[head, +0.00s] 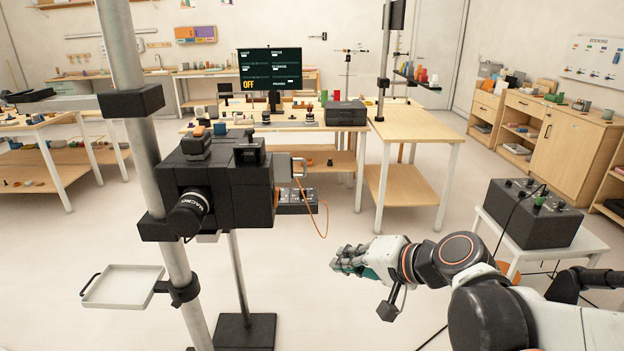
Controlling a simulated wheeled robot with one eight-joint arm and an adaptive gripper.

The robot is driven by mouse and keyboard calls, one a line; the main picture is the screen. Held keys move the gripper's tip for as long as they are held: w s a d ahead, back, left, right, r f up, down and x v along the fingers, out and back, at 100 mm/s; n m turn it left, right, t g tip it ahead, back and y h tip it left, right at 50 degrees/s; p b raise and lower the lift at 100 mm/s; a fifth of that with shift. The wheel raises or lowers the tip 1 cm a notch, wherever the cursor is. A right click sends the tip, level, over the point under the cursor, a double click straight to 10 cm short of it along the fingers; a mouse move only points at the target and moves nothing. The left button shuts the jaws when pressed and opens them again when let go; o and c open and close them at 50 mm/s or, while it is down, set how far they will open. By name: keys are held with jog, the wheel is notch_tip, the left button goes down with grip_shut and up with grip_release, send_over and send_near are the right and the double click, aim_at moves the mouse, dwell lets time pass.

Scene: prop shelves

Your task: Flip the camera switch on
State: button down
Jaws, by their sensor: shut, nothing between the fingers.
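A bulky black camera (220,185) is mounted on a grey pole left of centre, its lens (188,214) pointing toward the lower left. A small grey bracket or plate (284,168) sticks out from its right side with an orange cable hanging from it. A grey control box (297,201) with small knobs or switches shows just right of the camera. I cannot tell which part is the camera switch or its position. A monitor (270,70) behind reads "OFF" in yellow. My gripper (340,262) is shut and empty, below and right of the camera, touching nothing.
A white tray (98,287) is clamped to the pole (178,262), lower left. A dark knobbed box (527,213) stands on a white table at right. Wooden workbenches (410,124) stand behind. Open floor (400,215) lies right of the camera.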

aim_at(276, 197)
jog(key=w+d+r+m+t+y+p, duration=0.1)
jog(key=w+r+m+t+y, duration=0.4)
jog(key=w, duration=0.2)
jog(key=shift+w+d+r+p, duration=0.2)
jog(key=shift+w+r+p, duration=0.05)
jog(key=shift+p, duration=0.15)
jog(key=s+a+b+x, duration=0.1)
jog(key=x, duration=0.5)
jog(key=s+a+b+x, duration=0.1)
jog(key=b+x, duration=0.1)
jog(key=x, duration=0.5)
jog(key=shift+r, duration=0.35)
jog(key=shift+s, duration=0.1)
